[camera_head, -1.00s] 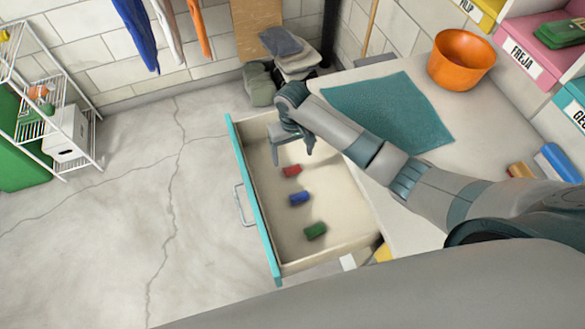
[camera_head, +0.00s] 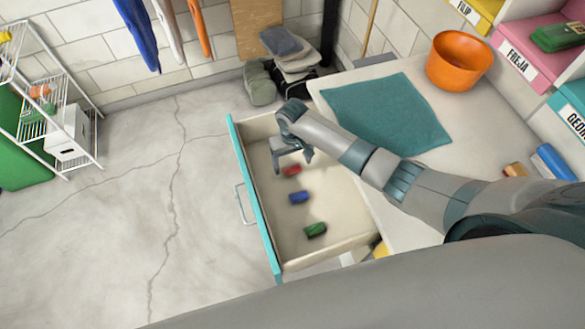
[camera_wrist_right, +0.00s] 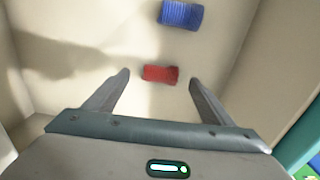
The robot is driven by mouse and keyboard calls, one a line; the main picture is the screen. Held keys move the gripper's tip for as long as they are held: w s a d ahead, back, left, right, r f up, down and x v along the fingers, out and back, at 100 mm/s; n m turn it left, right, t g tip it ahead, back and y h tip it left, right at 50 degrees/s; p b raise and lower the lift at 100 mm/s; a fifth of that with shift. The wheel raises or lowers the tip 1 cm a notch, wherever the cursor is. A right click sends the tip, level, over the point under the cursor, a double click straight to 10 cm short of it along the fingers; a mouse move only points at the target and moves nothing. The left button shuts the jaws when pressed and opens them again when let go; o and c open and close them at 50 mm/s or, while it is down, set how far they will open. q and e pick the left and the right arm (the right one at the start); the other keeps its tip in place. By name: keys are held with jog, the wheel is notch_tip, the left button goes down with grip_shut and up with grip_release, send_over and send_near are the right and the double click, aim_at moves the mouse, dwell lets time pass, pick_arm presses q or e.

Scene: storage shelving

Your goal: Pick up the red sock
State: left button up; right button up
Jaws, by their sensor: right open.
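The red sock (camera_head: 291,170) is a small rolled bundle on the floor of the open drawer (camera_head: 243,190). In the right wrist view the red sock (camera_wrist_right: 160,74) shows between and just beyond the fingertips. My right gripper (camera_head: 291,165) is above the drawer, over the red sock, and in the wrist view its fingers (camera_wrist_right: 159,80) are spread with nothing held. I cannot tell how high it is above the sock. My left gripper does not show.
A blue roll (camera_head: 299,197) and a green roll (camera_head: 315,230) lie in the same drawer, toward its near end. The blue one also shows in the wrist view (camera_wrist_right: 181,15). The drawer walls surround them. An orange bowl (camera_head: 459,61) and a teal cloth (camera_head: 386,112) are on the worktop.

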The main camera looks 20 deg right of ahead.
aim_at(294, 169)
jog(key=shift+f, duration=1.2)
jog(key=c, duration=1.1)
